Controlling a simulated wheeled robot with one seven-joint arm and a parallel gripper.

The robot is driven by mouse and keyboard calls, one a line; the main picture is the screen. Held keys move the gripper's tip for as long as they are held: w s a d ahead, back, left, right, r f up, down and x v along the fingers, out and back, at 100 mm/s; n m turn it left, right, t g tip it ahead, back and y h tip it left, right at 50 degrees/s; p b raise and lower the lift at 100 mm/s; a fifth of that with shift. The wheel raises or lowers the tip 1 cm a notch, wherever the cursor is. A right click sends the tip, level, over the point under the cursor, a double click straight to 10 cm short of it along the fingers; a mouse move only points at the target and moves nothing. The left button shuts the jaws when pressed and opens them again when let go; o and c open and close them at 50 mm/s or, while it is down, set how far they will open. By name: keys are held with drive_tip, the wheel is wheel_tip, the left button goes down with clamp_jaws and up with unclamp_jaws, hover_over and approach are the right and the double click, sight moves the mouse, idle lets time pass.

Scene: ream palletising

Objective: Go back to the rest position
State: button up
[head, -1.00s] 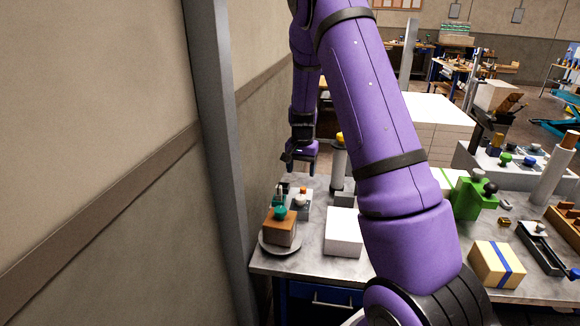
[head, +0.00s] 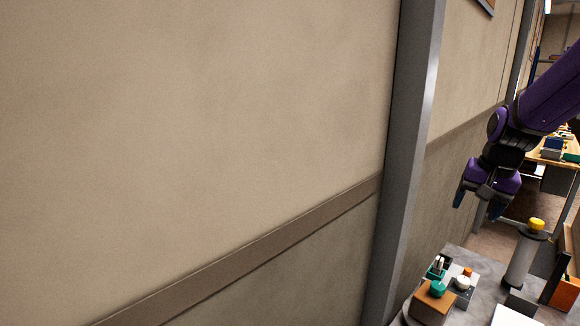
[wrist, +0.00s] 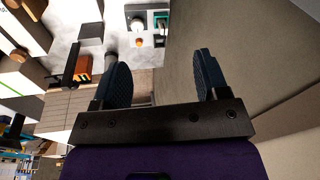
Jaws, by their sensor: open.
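My gripper (head: 476,207) is at the right of the head view, raised above the far end of the worktable (head: 462,258). In the wrist view my gripper (wrist: 160,75) shows two dark blue fingers spread wide apart with nothing between them. It is open and empty. My purple arm reaches in from the right edge of the head view. No ream is in its grasp.
A grey post (head: 405,150) and a beige wall (head: 200,130) fill the left and middle. On the table are a brown block (head: 432,303) with a teal knob, a grey cylinder with a yellow top (head: 522,262) and a white block (head: 512,317).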

drive_tip(key=s+a+r+n+t, duration=0.1)
drive_tip(key=s+a+r+n, duration=0.1)
drive_tip(key=s, duration=0.6)
drive_tip(key=s+a+r+n+t, duration=0.1)
drive_tip(key=s+a+r, duration=0.3)
drive_tip(key=s, duration=0.4)
drive_tip(key=s+a+r+n+t, duration=0.1)
drive_tip(key=s+a+r+n, duration=0.2)
drive_tip(key=s, duration=0.4)
drive_tip(key=shift+s+a+n+h, duration=0.3)
drive_tip(key=shift+s, duration=0.1)
